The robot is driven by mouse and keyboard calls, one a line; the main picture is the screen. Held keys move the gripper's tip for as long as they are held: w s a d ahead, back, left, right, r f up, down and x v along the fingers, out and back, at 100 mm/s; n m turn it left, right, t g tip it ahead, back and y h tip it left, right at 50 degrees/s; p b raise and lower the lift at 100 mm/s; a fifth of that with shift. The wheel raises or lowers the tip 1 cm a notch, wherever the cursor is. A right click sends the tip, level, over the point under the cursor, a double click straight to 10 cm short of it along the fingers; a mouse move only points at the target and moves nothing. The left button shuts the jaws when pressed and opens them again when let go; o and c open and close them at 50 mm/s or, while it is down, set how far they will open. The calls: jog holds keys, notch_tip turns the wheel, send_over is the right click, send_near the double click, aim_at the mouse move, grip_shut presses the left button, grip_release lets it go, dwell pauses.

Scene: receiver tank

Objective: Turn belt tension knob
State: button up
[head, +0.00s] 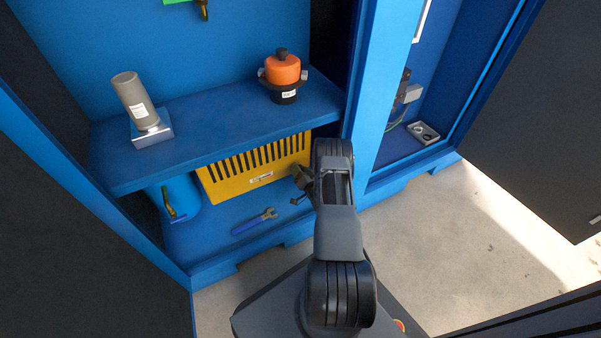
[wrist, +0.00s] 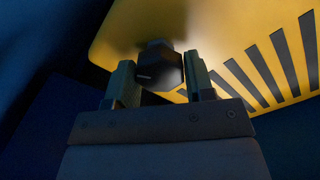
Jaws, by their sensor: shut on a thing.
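The belt tension knob (wrist: 158,68) is black and faceted. It sits by the edge of a yellow slotted cover (wrist: 135,22) in the wrist view. My gripper (wrist: 161,72) is shut on the knob, with one finger on each side of it. In the head view the yellow cover (head: 232,185) stands under the blue shelf, and my gripper (head: 303,180) is at its right end. The knob cannot be made out in the head view, where my gripper and arm are in front of that area.
The blue shelf (head: 200,140) overhangs the cover and holds a grey cylinder (head: 134,98) and an orange-topped device (head: 282,70). A blue-handled wrench (head: 254,222) lies on the cabinet floor, left of my arm. A blue cabinet post (head: 366,90) stands close on the right.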

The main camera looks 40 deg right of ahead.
jog(key=shift+m, duration=0.5)
jog(key=o, duration=0.9)
jog(key=s+p, duration=0.1)
jog(key=s, duration=0.3)
jog(key=s+a+p, duration=0.1)
jog(key=s+p, duration=0.1)
jog(key=s, duration=0.3)
jog(key=s+a+p, duration=0.1)
jog(key=s, duration=0.3)
jog(key=shift+s, duration=0.4)
